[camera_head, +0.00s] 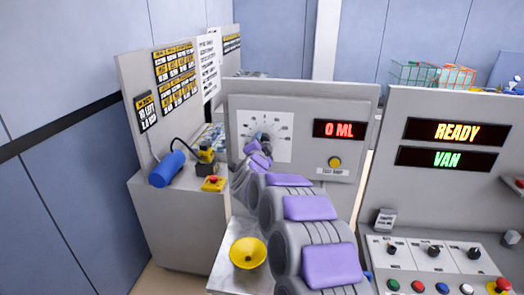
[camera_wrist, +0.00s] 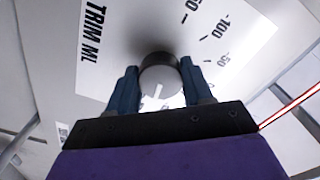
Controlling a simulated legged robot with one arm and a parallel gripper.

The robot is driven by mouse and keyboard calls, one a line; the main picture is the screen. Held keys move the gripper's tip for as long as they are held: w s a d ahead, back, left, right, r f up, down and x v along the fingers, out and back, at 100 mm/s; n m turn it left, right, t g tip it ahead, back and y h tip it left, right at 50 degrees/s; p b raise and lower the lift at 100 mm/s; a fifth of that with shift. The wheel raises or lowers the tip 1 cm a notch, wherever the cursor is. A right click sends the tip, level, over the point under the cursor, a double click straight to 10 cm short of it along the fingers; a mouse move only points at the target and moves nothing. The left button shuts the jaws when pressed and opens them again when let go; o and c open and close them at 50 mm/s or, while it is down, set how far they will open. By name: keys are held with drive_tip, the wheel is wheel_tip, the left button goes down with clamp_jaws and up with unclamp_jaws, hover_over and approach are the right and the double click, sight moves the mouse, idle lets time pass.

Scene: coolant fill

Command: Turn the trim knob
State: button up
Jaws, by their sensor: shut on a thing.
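The trim knob (camera_wrist: 160,80) is a round grey knob with a white pointer line. It stands out from a white dial plate (camera_wrist: 120,22) printed "TRIM ML" with a number scale. In the wrist view my gripper (camera_wrist: 160,82) has one blue finger on each side of the knob and is shut on it. The pointer line runs toward the bottom of the wrist picture. In the head view my arm reaches to the dial plate (camera_head: 247,128) on the grey panel, and the arm and gripper mostly hide the knob.
The panel's red display (camera_head: 339,129) reads "0 ML", above a yellow button (camera_head: 335,162). At right a console shows "READY" (camera_head: 457,132) and "VAN" (camera_head: 446,158). A yellow funnel (camera_head: 248,253) stands below my arm. A blue cylinder (camera_head: 167,169) lies on the left cabinet.

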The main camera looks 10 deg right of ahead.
drive_tip(key=shift+f+m+b, duration=0.15)
drive_tip(key=shift+m+b, duration=0.45)
drive_tip(key=shift+m, duration=0.1)
drive_tip(key=o, duration=1)
drive_tip(key=shift+o, duration=0.2)
drive_tip(key=p+v, duration=0.1)
drive_tip(key=v, duration=1.6)
drive_tip(key=shift+a, duration=0.15)
drive_tip(key=shift+s, duration=0.1)
